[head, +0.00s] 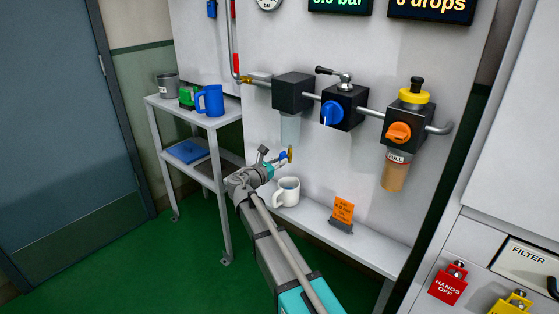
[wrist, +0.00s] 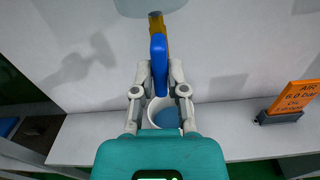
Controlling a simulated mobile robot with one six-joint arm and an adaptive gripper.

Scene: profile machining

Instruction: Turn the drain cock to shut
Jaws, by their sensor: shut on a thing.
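The drain cock has a brass body (wrist: 155,22) and a blue lever (wrist: 158,58), under the clear bowl (head: 290,129) of the left black unit. In the wrist view the lever points from the brass body toward my palm. My gripper (wrist: 160,72) is shut on the blue lever, one finger on each side. In the head view my gripper (head: 278,160) is at the cock, and the lever shows only partly. A white mug (head: 287,192) with bluish liquid stands on the shelf below; it also shows between and under my fingers in the wrist view (wrist: 151,112).
The white shelf (head: 365,248) carries an orange sign (head: 343,211) right of the mug. Black units with a blue knob (head: 333,113) and an orange knob (head: 398,132) are on the wall to the right. A side rack (head: 220,135) with a blue mug (head: 209,101) stands left.

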